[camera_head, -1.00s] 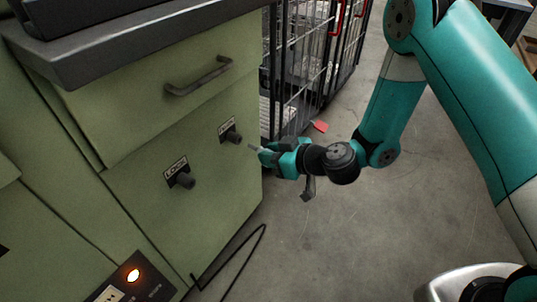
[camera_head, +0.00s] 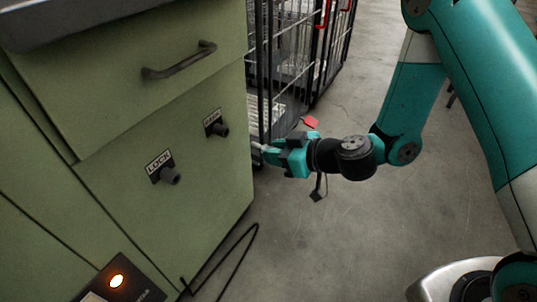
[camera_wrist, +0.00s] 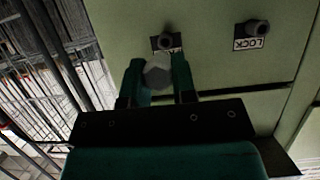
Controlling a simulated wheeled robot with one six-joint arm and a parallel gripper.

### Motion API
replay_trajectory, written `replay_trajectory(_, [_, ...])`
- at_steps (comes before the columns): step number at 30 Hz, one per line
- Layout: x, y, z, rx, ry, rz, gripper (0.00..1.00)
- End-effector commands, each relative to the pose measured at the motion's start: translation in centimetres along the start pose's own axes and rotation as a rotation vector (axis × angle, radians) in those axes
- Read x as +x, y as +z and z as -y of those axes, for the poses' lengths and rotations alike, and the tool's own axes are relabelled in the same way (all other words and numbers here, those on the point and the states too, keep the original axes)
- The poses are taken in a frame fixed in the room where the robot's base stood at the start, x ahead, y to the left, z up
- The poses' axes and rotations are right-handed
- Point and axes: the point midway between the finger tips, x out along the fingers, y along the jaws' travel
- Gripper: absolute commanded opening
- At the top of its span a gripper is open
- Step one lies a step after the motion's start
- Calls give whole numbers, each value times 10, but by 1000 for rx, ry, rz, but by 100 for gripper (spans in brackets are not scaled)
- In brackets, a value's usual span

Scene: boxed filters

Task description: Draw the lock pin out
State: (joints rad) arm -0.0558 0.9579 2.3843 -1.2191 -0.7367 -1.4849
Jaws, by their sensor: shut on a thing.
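My gripper (camera_head: 272,151) is shut on the lock pin, off to the right of the green cabinet's lower panel (camera_head: 150,215). The pin's pale tip (camera_head: 257,147) points toward the cabinet in the head view. In the wrist view the pin's grey hexagonal end (camera_wrist: 157,72) shows between the two fingers (camera_wrist: 157,85). The panel carries two dark round lock fittings with LOCK labels: a right one (camera_head: 220,130) and a left one (camera_head: 171,176). A visible gap separates the pin's tip from the right fitting. The fingers partly hide the pin.
A drawer with a dark handle (camera_head: 180,62) is above the fittings. A black wire cage (camera_head: 290,60) stands behind my gripper, near a red tag (camera_head: 311,122). An orange lamp (camera_head: 117,281) glows at lower left. A bent black rod (camera_head: 232,255) is low beside the cabinet.

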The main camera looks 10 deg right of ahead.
Motion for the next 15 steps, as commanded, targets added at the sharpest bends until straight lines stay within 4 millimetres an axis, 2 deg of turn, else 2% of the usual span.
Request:
replay_trajectory(6, [-16,11,0,1,3,-1,1])
replay_trajectory(15, [-41,17,0,5,0,3,1])
